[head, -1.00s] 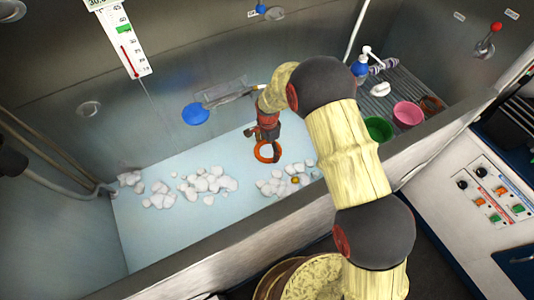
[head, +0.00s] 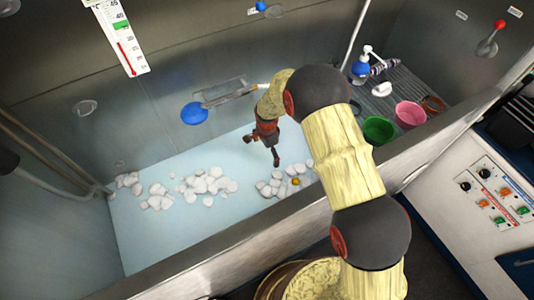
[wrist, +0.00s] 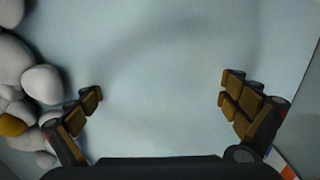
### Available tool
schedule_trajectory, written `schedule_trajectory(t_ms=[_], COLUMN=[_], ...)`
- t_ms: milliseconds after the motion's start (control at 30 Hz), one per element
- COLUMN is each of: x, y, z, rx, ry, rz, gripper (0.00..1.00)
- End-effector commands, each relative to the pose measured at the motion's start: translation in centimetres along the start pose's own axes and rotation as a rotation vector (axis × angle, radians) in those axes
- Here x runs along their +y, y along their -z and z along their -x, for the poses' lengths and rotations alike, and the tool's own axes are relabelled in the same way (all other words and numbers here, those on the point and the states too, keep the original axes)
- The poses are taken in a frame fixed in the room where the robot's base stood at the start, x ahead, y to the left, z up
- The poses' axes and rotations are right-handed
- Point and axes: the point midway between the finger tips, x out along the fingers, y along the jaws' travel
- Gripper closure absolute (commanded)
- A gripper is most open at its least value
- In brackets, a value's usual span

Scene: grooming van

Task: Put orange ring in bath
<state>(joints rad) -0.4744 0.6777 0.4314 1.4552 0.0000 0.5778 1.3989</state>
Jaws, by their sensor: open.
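My gripper (head: 263,148) is open and empty over the pale water of the bath (head: 255,218). In the wrist view the two fingers of my gripper (wrist: 162,92) are spread wide with only pale water between them. I cannot see the orange ring in the bath in either view now. It may be under the cloudy water, but the frames do not show it. A small yellow-orange thing (head: 295,181) lies among white foam lumps right of my gripper; it also shows at the left edge of the wrist view (wrist: 12,125).
White foam lumps (head: 205,184) float in several clusters. A blue round thing (head: 194,113) is at the back wall.

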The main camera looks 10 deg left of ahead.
Motion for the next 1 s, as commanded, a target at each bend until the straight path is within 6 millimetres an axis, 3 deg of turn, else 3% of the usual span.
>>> schedule_trajectory(t_ms=[233,367,800,1000], x=[0.0,-0.1,-0.1,0.0], y=[0.0,0.0,0.0,0.0], z=[0.1,1.2,9.7,11.8], rx=[0.000,0.000,0.001,0.000], ry=[0.000,0.002,0.003,0.001], rz=[0.000,0.000,0.000,0.000], gripper=[0.00,0.00,0.00,0.00])
